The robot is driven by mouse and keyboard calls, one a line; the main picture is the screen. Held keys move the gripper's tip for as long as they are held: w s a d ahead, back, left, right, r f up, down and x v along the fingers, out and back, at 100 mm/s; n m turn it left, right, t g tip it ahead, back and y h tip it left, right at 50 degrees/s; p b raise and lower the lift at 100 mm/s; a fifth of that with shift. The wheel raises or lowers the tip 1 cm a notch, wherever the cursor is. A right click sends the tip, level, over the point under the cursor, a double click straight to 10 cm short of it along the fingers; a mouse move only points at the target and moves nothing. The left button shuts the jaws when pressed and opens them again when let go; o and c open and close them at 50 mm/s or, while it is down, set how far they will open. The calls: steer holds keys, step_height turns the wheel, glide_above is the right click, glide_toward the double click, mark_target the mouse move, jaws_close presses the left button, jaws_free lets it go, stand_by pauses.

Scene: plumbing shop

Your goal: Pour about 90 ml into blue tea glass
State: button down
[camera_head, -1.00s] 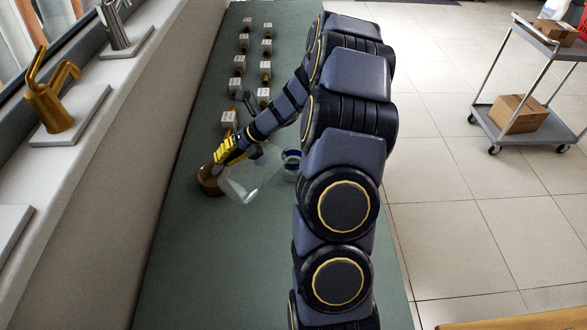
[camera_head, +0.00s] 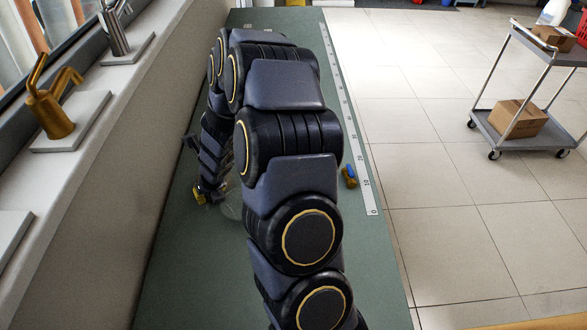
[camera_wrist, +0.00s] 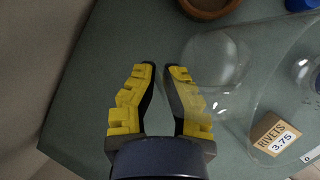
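My gripper (camera_wrist: 159,70) has two yellow fingers a little apart, with bare bench visible between them. A large clear glass vessel (camera_wrist: 262,75) lies across the right of the wrist view and overlaps the right finger; contact cannot be told. In the head view, a faint part of clear glass (camera_head: 232,207) shows beside my arm, and my gripper (camera_head: 205,195) is low at the left of the bench. A blue object (camera_wrist: 302,4) is cut off at the wrist view's top right corner; I cannot tell whether it is the blue tea glass. My arm hides much of the bench.
A brown bowl (camera_wrist: 208,8) is at the wrist view's top edge. A box labelled RIVETS (camera_wrist: 273,135) stands at the lower right. In the head view, a small blue and yellow fitting (camera_head: 349,176) lies by the ruler strip (camera_head: 360,160). The front bench (camera_head: 200,275) is clear.

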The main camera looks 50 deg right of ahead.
steer(key=shift+a+f+h+b, duration=0.5)
steer(key=shift+a+f+h, duration=0.15)
steer(key=shift+f+h, duration=0.3)
steer(key=shift+w+a+f+n+g+h+b, duration=0.1)
steer(key=shift+f+n+g+h+b, duration=0.1)
steer(key=shift+f+h+b, duration=0.25)
steer(key=shift+w+a+f+n+g+h+b, duration=0.1)
steer(key=shift+f+n+h+b, duration=0.15)
steer(key=shift+f+h, duration=0.25)
steer(key=shift+f, duration=0.1)
